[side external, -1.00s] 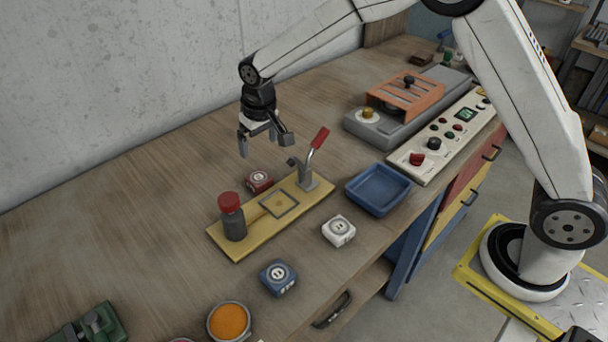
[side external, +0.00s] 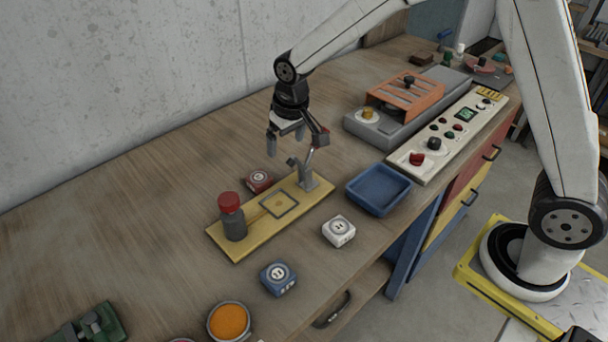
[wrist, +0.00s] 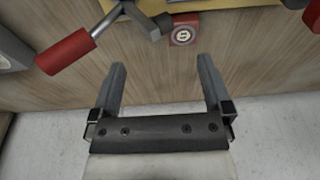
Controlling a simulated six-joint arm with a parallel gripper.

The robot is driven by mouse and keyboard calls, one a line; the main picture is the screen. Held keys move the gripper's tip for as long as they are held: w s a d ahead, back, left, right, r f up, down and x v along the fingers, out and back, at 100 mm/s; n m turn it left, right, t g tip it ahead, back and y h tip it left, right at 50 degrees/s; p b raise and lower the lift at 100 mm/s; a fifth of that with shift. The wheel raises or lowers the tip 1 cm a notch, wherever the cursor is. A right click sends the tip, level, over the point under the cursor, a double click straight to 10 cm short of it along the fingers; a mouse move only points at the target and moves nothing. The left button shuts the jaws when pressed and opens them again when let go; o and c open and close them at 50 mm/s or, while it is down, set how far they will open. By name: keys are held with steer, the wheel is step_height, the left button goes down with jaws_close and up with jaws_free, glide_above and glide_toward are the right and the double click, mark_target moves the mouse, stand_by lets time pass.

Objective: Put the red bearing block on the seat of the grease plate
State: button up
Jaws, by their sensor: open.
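The red bearing block (side external: 259,181) sits on the bench just behind the yellow grease plate (side external: 265,229); it also shows in the wrist view (wrist: 183,36), beyond the fingertips. The plate's seat, a dark square outline (side external: 279,205), looks empty. A grey clamp (side external: 308,179) stands at the plate's right end; its red handle (wrist: 65,52) shows in the wrist view but is mostly hidden behind a finger in the side view. My gripper (side external: 296,145) is open and empty, above the clamp end of the plate and to the right of the red block.
A grey bottle with a red cap (side external: 232,217) stands on the plate's left end. A white block (side external: 339,231), a blue block (side external: 278,279) and a blue tray (side external: 352,198) are in front. A control panel (side external: 405,167) lies at right.

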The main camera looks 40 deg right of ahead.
steer(key=s+d, duration=0.3)
steer(key=s, duration=0.6)
steer(key=s+d, duration=0.4)
steer(key=s, duration=0.6)
steer(key=shift+d+f+t, duration=0.2)
steer(key=shift+f+t, duration=0.1)
steer(key=shift+f, duration=0.05)
steer(key=shift+w+v, duration=0.55)
steer(key=shift+v, duration=1.85)
steer(key=w+a+m+g+y, duration=0.1)
steer(key=w+a+m+y, duration=0.15)
steer(key=w+m, duration=0.85)
steer(key=w+a+m+g+y, duration=0.2)
steer(key=w+a+m, duration=0.35)
steer(key=w, duration=0.85)
step_height(320, 180, down, 9)
steer(key=d+m, duration=0.1)
steer(key=shift+w+d, duration=0.2)
steer(key=shift+w, duration=0.15)
steer(key=shift+f+m, duration=0.15)
steer(key=shift+m, duration=0.1)
